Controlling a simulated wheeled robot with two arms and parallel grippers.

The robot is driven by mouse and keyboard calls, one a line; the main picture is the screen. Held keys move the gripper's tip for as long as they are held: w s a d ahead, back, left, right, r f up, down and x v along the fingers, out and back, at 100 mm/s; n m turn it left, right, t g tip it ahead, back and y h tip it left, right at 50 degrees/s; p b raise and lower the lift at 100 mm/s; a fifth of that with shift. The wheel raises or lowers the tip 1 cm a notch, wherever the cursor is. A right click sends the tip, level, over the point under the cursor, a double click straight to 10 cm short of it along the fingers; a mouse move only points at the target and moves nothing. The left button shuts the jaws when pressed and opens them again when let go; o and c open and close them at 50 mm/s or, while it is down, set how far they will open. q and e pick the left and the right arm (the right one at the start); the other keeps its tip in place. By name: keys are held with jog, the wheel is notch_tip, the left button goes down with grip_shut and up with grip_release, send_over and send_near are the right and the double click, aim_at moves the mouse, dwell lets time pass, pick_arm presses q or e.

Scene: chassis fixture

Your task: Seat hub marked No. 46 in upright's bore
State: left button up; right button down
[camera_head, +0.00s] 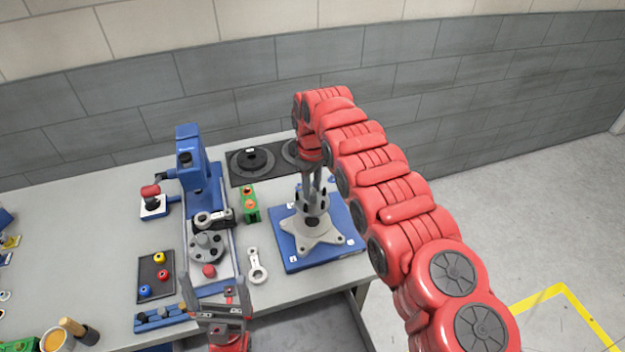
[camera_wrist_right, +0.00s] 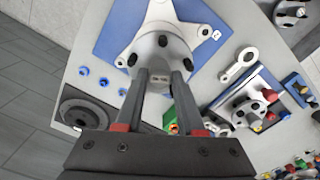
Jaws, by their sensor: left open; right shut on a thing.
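My right gripper (camera_head: 316,187) is shut on a grey hub (camera_head: 309,203) with black studs. The hub is above the middle of the pale, star-shaped upright (camera_head: 328,234), which lies on a blue plate (camera_head: 293,262). In the right wrist view my gripper (camera_wrist_right: 158,78) grips the hub (camera_wrist_right: 150,48) by its middle, and the upright (camera_wrist_right: 197,30) shows behind it. The hub hides most of the bore, so I cannot tell how much gap remains. The number on the hub is not readable. My left gripper (camera_head: 221,296) is open and empty at the table's front.
Another studded grey hub (camera_head: 206,251) sits on the blue fixture (camera_head: 190,165) to the left. A pale link arm (camera_head: 256,266) lies between fixture and plate. A black mat (camera_head: 236,177) with dark discs is behind. A dark tray (camera_head: 156,272) holds coloured knobs.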

aim_at(312, 203)
jog(key=f+b, duration=0.1)
jog(key=f, duration=0.2)
jog(key=shift+w+f, duration=0.1)
jog(key=shift+w, duration=0.1)
jog(key=shift+f+b, duration=0.5)
jog(key=shift+f, duration=0.05)
jog(key=shift+s+p, duration=0.1)
jog(key=shift+p, duration=0.3)
jog(key=shift+d+b, duration=0.1)
jog(key=shift+b, duration=0.35)
dwell(0.5)
jog(key=shift+f+b, duration=0.45)
jog(key=shift+b, duration=0.05)
dwell(0.3)
jog(key=shift+f+b, duration=0.15)
jog(key=shift+b, duration=0.2)
jog(key=shift+f+b, duration=0.6)
dwell(0.8)
